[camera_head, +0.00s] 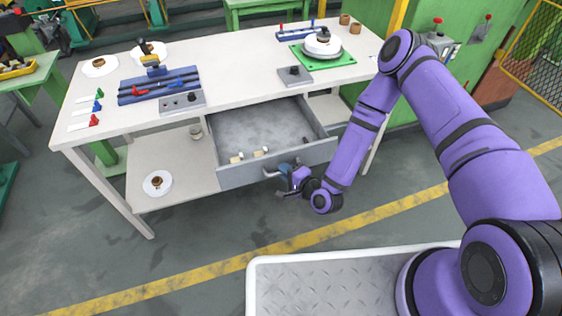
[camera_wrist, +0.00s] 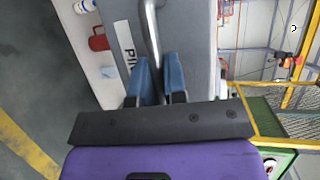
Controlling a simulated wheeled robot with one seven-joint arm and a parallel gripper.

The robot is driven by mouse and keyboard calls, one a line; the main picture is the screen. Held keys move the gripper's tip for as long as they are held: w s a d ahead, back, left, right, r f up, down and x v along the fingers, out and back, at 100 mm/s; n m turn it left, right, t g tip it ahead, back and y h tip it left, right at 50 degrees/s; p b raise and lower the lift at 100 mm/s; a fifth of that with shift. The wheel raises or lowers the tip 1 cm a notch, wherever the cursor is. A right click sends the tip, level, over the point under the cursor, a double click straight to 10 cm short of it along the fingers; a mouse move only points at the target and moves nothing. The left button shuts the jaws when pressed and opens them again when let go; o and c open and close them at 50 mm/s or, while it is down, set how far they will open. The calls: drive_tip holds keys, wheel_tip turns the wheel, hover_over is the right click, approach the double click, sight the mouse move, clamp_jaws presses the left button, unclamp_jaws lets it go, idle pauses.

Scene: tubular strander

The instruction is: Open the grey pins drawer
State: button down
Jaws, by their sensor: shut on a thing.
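The grey pins drawer (camera_head: 275,165) stands pulled out from under the white workbench in the head view, with its inside showing. Several small pale pieces (camera_head: 250,155) lie at its front left. Its front panel also shows in the wrist view (camera_wrist: 200,40), with a white label (camera_wrist: 127,50) reading "PIN", the rest hidden. My gripper (camera_head: 285,170) is at the drawer's front. In the wrist view its blue fingers (camera_wrist: 160,82) are shut on the metal bar handle (camera_wrist: 150,25).
The white workbench (camera_head: 240,100) carries a blue rack (camera_head: 160,87), a green mat (camera_head: 322,56) and small coloured pegs. A lower shelf (camera_head: 170,168) holds a white disc (camera_head: 158,183). The floor in front of the bench is clear, with a yellow line (camera_head: 320,233).

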drive_tip(key=shift+s+d, duration=0.3)
drive_tip(key=shift+s, duration=0.65)
drive_tip(key=c, duration=1.2)
unclamp_jaws()
drive_tip(key=v, duration=1)
drive_tip(key=shift+s+d, duration=0.25)
drive_tip(key=shift+s, duration=0.05)
drive_tip(key=shift+w+r, duration=0.1)
